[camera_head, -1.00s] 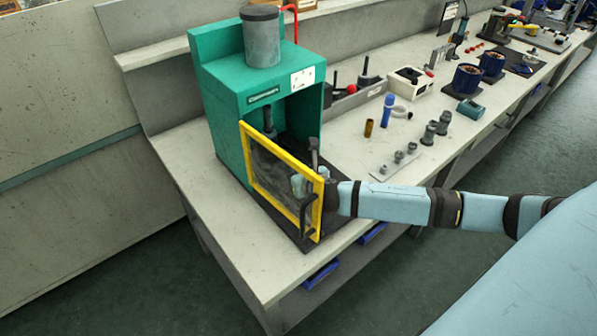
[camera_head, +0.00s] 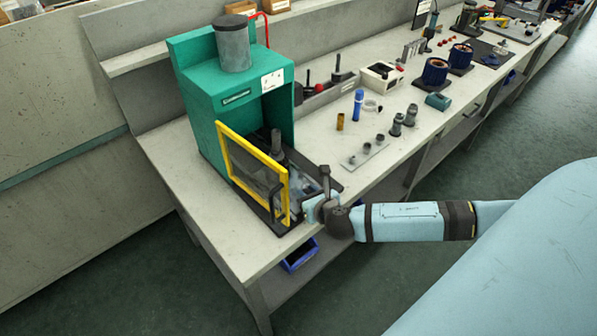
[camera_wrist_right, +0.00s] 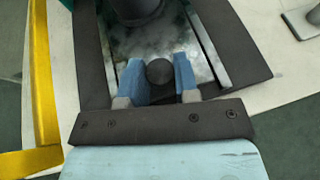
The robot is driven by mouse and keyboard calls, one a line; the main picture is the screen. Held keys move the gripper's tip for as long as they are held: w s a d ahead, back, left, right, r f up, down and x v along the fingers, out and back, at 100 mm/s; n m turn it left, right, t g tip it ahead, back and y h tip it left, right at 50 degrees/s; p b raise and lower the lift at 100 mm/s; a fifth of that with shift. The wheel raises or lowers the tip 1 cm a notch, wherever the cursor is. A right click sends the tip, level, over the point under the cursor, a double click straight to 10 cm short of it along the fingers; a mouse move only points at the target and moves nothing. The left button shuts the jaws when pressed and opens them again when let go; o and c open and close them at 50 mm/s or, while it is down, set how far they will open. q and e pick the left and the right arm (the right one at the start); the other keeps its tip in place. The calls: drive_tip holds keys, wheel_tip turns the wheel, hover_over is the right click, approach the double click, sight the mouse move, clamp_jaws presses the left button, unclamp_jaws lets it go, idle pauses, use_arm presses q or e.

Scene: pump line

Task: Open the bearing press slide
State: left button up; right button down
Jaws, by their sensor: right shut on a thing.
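The green bearing press (camera_head: 235,85) stands on the left end of the bench. Its yellow-framed guard door (camera_head: 222,160) stands swung out at the front. The metal slide (camera_head: 300,183) lies low behind the door, partly hidden by the frame; in the wrist view it shows as a scuffed shiny plate (camera_wrist_right: 185,45) between dark rails. My right gripper (camera_head: 310,209) is at the front right of the press base. In the right wrist view, its blue fingers (camera_wrist_right: 158,78) are shut on a dark round knob (camera_wrist_right: 159,71) at the slide's near end. My left gripper is not in view.
The yellow door frame (camera_wrist_right: 42,75) is close on the left of my right gripper. A plate with small grey parts (camera_head: 365,155), a blue bottle (camera_head: 358,104) and a brown cylinder (camera_head: 340,121) stand to the right. A blue bin (camera_head: 300,257) sits below the bench top.

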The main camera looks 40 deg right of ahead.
drive_tip(key=s, duration=0.3)
drive_tip(key=shift+d+p, duration=0.1)
drive_tip(key=shift+p, duration=0.3)
drive_tip(key=shift+s, duration=0.4)
drive_tip(key=c, duration=0.9)
unclamp_jaws()
drive_tip(key=shift+o, duration=0.2)
